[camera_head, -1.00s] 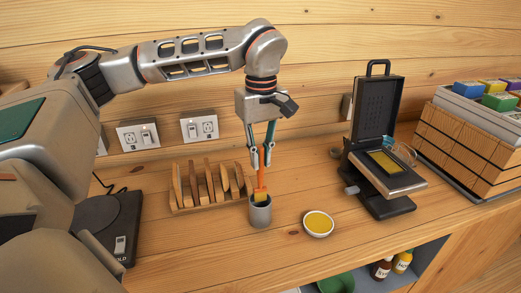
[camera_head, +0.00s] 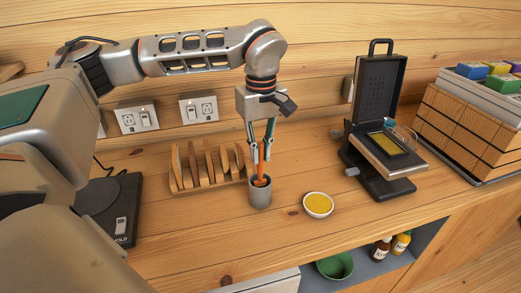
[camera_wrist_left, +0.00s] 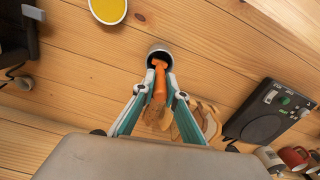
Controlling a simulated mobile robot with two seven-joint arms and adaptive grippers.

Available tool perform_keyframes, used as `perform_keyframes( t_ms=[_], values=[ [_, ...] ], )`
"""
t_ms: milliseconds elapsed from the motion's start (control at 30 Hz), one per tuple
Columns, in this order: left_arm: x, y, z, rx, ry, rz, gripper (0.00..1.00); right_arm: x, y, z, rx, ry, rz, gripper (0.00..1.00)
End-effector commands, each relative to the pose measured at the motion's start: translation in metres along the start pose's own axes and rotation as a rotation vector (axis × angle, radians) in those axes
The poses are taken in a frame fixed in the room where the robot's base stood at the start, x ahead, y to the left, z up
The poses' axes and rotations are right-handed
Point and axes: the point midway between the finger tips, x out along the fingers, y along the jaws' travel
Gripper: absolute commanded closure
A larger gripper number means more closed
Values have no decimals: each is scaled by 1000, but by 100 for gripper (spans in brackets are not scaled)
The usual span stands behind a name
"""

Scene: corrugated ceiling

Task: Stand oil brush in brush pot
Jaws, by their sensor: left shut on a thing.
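The orange oil brush (camera_head: 260,180) is held by my left gripper (camera_head: 262,158), with its lower end inside the grey brush pot (camera_head: 260,197). The left fingers are shut on the brush handle just above the pot rim. In the left wrist view the orange handle (camera_wrist_left: 160,82) runs between the fingers into the pot mouth (camera_wrist_left: 158,52). The brush's lower end is hidden inside the pot. My right gripper is not in view.
A shallow bowl of yellow oil (camera_head: 318,205) stands right of the pot. A wooden rack (camera_head: 208,168) of upright boards is behind. An open waffle-type press (camera_head: 381,140) and a wooden crate (camera_head: 462,130) are at the right. A dark scale (camera_head: 108,205) is at the left.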

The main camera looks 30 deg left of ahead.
Motion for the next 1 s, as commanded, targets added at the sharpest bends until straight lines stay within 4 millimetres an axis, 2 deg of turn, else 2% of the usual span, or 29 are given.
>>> perform_keyframes(
  t_ms=[67, 100, 167, 567, 767, 1000],
  values=[
    [0, 0, 0, 0, 0, 0, 100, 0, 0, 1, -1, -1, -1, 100],
    [0, 0, 0, 0, 0, 0, 80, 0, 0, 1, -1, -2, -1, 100],
    [0, 0, 0, 0, 0, 0, 68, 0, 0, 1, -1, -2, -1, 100],
    [-4, 0, 0, 0, 1, 2, 68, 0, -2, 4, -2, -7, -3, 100],
    [-33, 1, 0, -1, 2, 4, 68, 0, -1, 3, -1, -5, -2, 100],
    [-82, 1, 0, -1, 2, 4, 68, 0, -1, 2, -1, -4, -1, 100]
  ],
)
